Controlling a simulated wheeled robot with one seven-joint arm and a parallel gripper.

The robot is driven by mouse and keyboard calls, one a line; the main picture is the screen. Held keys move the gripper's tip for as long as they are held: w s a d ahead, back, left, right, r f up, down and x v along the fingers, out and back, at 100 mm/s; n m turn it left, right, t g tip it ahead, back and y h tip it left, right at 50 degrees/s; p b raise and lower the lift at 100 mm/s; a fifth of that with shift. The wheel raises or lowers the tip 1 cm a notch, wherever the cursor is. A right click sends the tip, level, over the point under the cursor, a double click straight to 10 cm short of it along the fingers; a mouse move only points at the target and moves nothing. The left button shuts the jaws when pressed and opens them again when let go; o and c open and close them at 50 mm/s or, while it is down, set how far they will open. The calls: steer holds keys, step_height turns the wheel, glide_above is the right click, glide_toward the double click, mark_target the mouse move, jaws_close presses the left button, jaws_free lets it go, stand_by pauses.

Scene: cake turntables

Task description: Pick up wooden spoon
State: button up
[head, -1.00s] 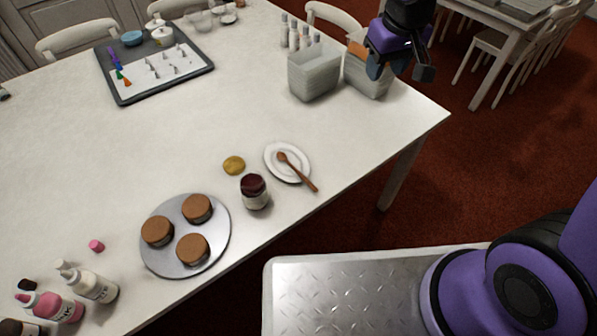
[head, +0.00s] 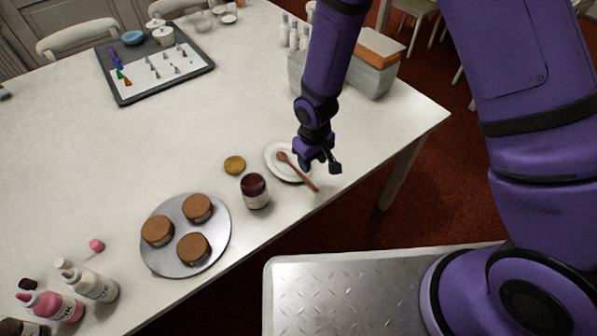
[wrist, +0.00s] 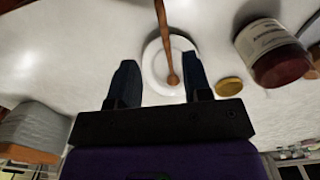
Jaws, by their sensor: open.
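The wooden spoon (head: 299,171) lies across a small white plate (head: 276,160), with its handle sticking out past the plate's rim toward the table's front edge. My gripper (head: 319,166) is above the plate's right side, close to the spoon, and partly covers the plate. In the wrist view the spoon (wrist: 166,40) shows upright in the picture, between the two open fingers of my gripper (wrist: 160,85). The plate (wrist: 152,66) is beyond the fingertips. The gripper is empty, and the spoon appears apart from both fingers.
A dark jam jar (head: 255,191) and a gold lid (head: 234,165) stand left of the plate. A round tray (head: 215,242) holds three brown cakes. Grey bins (head: 372,78) stand behind my arm. The table's front edge is close to the spoon handle.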

glide_above(309, 181)
steer(key=f, duration=0.5)
steer(key=shift+s+d, duration=0.1)
steer(key=shift+d, duration=0.15)
steer(key=shift+a+f, duration=0.15)
steer(key=shift+f, duration=1.15)
steer(key=shift+a+f, duration=0.15)
steer(key=shift+f, duration=1.1)
steer(key=shift+w, duration=0.2)
jaws_close()
